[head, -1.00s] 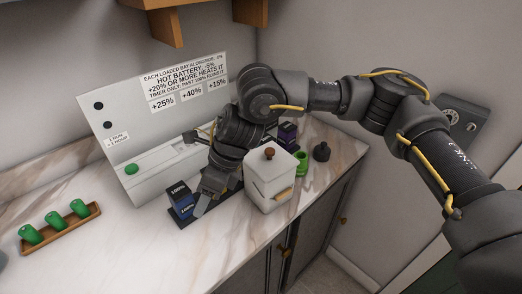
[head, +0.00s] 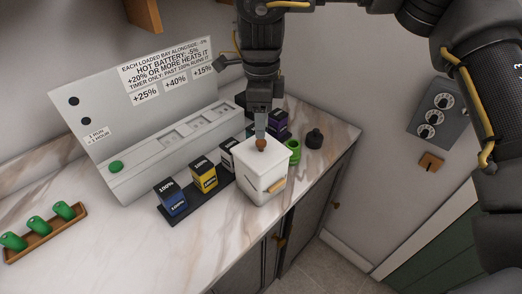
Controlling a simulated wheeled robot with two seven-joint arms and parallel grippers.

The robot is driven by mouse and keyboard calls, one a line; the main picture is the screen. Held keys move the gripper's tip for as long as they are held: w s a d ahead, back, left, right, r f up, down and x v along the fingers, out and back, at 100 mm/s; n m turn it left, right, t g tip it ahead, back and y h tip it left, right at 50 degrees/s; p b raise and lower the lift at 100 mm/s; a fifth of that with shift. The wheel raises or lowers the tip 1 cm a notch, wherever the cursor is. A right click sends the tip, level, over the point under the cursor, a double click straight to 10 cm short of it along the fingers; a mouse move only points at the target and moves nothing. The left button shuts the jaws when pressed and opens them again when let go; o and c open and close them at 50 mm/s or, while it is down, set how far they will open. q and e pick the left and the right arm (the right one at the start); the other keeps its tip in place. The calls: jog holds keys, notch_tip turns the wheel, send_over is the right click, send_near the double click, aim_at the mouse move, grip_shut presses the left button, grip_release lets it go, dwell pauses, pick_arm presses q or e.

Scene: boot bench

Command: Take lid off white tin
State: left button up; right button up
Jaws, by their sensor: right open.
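The white tin (head: 262,184) stands on the marble counter right of centre, a boxy canister with a wooden tab on its front. Its white lid (head: 249,153) is on top, with a round brown knob (head: 261,144). My right gripper (head: 261,134) points straight down over the knob, its fingertips at or just above it. The jaws are open; the fingers overlap in this view, so I cannot tell whether they straddle the knob. My left gripper is not in view.
A black rack holds blue, yellow and other boxes (head: 204,174) left of the tin. A signed white panel (head: 120,110) is behind. A wooden tray (head: 47,236) with green cylinders lies far left.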

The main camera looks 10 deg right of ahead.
aim_at(261, 141)
jog(key=shift+f, duration=0.75)
notch_tip(261, 141, down, 4)
jog(key=shift+w+r+p, duration=0.1)
jog(key=shift+r+p, duration=0.1)
jog(key=shift+p, duration=0.9)
jog(key=shift+d+f, duration=0.1)
jog(key=shift+f, duration=0.45)
jog(key=shift+c, duration=1)
jog(key=c, duration=0.9)
jog(key=shift+r, duration=0.1)
